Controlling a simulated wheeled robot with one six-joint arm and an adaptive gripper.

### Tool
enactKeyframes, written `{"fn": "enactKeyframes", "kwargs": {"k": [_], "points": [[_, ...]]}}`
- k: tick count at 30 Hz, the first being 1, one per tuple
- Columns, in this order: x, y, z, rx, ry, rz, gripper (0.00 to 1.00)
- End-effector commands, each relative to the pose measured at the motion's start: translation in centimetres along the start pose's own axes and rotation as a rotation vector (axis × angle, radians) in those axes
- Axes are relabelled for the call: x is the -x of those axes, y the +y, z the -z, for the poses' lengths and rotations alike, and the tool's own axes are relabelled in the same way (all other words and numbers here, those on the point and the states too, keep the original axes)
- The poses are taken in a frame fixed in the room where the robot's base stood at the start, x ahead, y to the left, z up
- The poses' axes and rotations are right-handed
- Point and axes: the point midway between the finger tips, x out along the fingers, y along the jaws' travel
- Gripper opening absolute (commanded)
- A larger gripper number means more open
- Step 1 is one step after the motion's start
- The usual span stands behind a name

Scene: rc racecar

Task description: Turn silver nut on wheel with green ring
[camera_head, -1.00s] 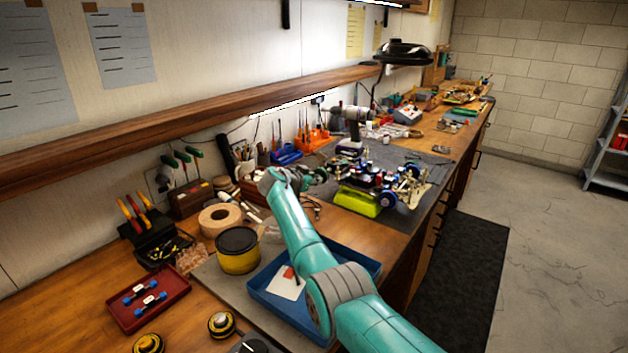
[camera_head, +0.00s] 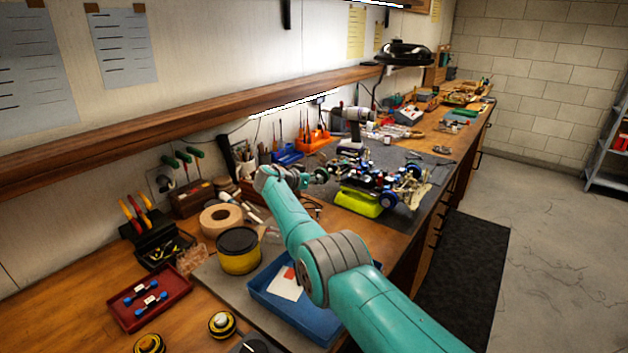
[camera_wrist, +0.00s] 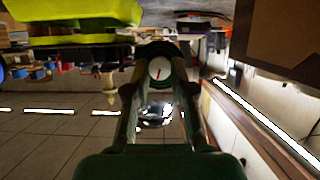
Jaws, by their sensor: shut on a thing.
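The model car (camera_head: 385,180) sits on a lime-green stand (camera_head: 360,202) on the bench. My gripper (camera_head: 308,178) reaches the car's near-left wheel (camera_head: 321,175) from the left. In the wrist view my gripper (camera_wrist: 159,80) has its fingertips on both sides of a pale round piece with a red mark (camera_wrist: 159,69), at the centre of a dark green ring (camera_wrist: 160,49). This looks like the silver nut on the wheel, though its edges are partly hidden by the fingers. A shiny, blurred patch shows between the fingers. The lime stand (camera_wrist: 75,18) also shows there at the upper left.
A blue tray (camera_head: 315,318) lies below my arm. A yellow tin (camera_head: 239,262) and a tape roll (camera_head: 213,221) stand to its left. A cordless drill (camera_head: 350,122) stands behind the car. A shelf (camera_head: 190,128) runs along the wall above the bench.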

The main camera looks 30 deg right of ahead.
Motion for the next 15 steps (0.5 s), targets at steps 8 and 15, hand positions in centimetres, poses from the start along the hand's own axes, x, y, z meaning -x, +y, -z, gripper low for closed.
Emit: {"fn": "enactKeyframes", "kwargs": {"k": [8, 15], "points": [[0.04, -0.04, -0.11, 0.000, -0.001, 0.001, 0.46], [0.02, -0.02, -0.05, 0.000, -0.001, 0.001, 0.50]]}}
